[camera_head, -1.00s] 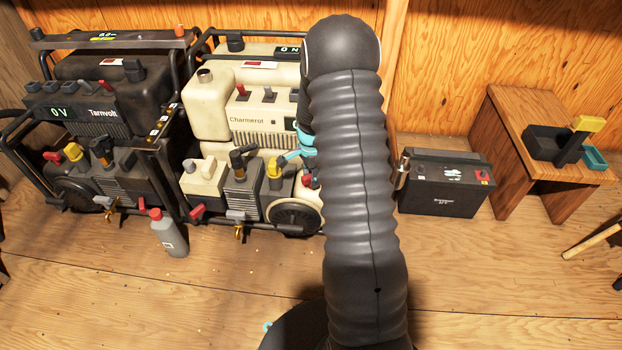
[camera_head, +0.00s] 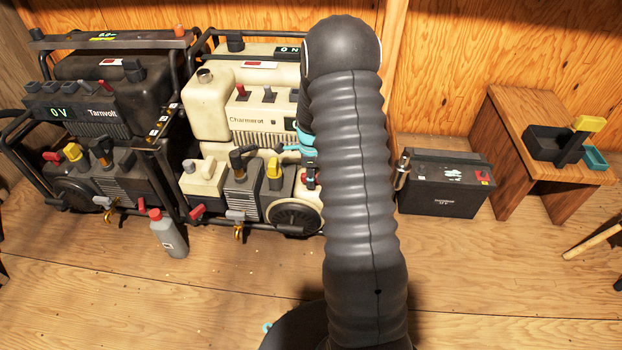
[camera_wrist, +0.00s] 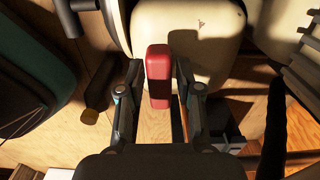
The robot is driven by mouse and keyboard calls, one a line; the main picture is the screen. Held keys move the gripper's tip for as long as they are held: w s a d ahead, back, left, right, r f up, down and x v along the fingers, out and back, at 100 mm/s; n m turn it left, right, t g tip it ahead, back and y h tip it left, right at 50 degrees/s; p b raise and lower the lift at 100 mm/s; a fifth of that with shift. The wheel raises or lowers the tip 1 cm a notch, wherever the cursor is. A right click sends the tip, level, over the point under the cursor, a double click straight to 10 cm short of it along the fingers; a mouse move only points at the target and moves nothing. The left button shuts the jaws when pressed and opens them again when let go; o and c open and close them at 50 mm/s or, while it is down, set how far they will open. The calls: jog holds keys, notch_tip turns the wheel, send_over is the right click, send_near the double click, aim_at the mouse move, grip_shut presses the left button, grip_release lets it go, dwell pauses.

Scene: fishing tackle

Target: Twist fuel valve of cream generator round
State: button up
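The cream generator (camera_head: 264,130) stands left of my arm in the head view, its right end hidden behind the arm. A yellow knob (camera_head: 274,167) sits on its lower front, and a red lever (camera_head: 197,212) is low at its left. In the wrist view a red handle (camera_wrist: 158,75), possibly the fuel valve, stands in front of a cream surface (camera_wrist: 195,35). My gripper (camera_wrist: 159,88) is open, one finger on each side of the red handle, with narrow gaps visible. In the head view my gripper (camera_head: 309,165) is mostly hidden by my arm at the generator's right end.
A dark generator (camera_head: 110,95) stands close on the left. A grey bottle with a red cap (camera_head: 170,236) is on the floor in front. A black battery (camera_head: 443,188) and a wooden stand (camera_head: 497,145) are to the right. The front floor is mostly clear.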

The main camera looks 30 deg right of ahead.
jog(key=o, duration=0.3)
jog(key=shift+o, duration=0.2)
jog(key=shift+r+p, duration=2.2)
jog(key=shift+r, duration=1.35)
